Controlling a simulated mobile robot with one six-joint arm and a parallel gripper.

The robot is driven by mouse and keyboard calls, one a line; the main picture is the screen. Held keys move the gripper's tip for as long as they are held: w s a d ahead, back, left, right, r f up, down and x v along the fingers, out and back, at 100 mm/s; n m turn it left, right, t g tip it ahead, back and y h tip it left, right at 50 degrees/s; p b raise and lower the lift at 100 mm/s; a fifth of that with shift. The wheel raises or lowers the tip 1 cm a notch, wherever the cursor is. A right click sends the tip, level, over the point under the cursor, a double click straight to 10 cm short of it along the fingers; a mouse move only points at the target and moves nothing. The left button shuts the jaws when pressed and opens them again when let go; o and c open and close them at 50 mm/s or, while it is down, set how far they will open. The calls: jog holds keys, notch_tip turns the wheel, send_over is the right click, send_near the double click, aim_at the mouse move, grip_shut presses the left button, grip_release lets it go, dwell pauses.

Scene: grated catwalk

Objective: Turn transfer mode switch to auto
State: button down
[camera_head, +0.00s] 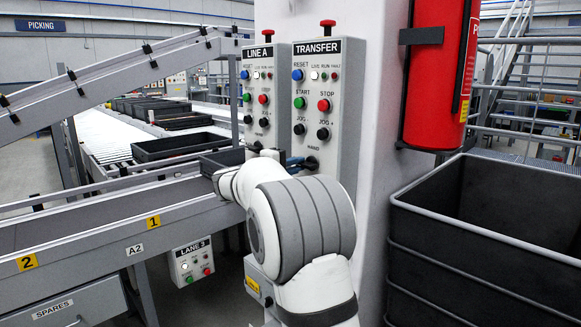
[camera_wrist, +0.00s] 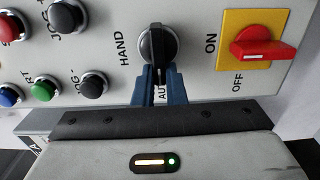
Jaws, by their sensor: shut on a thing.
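The TRANSFER panel (camera_head: 315,95) stands on the white column, with its mode switch (camera_head: 311,163) low down under a HAND label. In the wrist view this black rotary switch (camera_wrist: 157,45) has HAND to its left and a partly covered AUTO label below. Its handle lies up and down in the picture, its lower end towards AUTO; which end is the pointer I cannot tell for sure. My gripper (camera_wrist: 160,72) has its blue fingers shut on the handle's lower end. In the head view my gripper (camera_head: 296,162) is partly hidden behind my arm.
A red-on-yellow ON/OFF switch (camera_wrist: 263,45) sits right of the mode switch in the wrist view; several push buttons are at left. The LINE A panel (camera_head: 258,100) adjoins. A conveyor (camera_head: 105,225) is at left, a red extinguisher (camera_head: 435,90) and dark bin (camera_head: 480,240) at right.

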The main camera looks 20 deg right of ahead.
jog(key=shift+s+d, duration=0.1)
jog(key=shift+d, duration=0.05)
jog(key=c, duration=1.6)
grip_release()
jog(key=shift+d, duration=0.1)
jog(key=shift+c, duration=0.2)
jog(key=shift+o, duration=0.8)
jog(key=v, duration=0.8)
